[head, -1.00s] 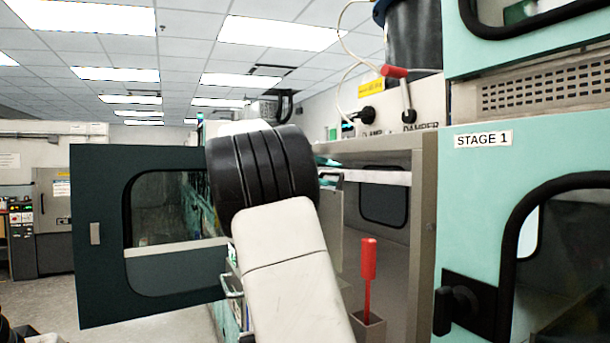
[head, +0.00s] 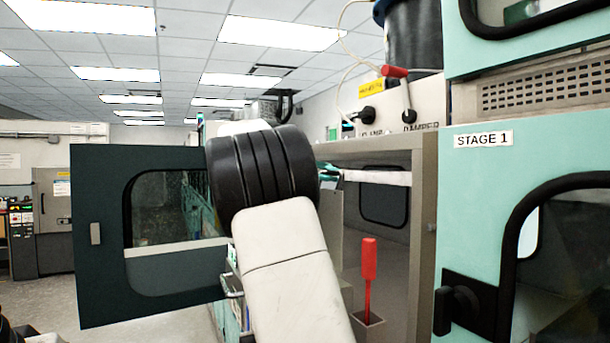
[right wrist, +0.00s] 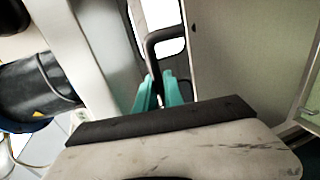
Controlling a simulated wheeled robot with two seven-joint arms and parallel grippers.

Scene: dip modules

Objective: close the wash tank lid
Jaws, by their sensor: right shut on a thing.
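My right gripper (head: 329,172) shows only in part in the head view, as small teal fingers behind my white arm at the opening of the grey cabinet (head: 424,215). In the right wrist view its teal fingers (right wrist: 159,93) are closed around the lower end of a black bent handle (right wrist: 153,48). A wide grey panel (right wrist: 235,50) lies to the right of the handle. I cannot tell for sure which surface is the wash tank lid, or how far it stands open. My arm hides much of the tank area. My left gripper is out of view.
A dark swung-open door (head: 98,230) with a window stands at left. The teal STAGE 1 machine (head: 470,215) closes off the right. Open floor (head: 45,285) shows at lower left.

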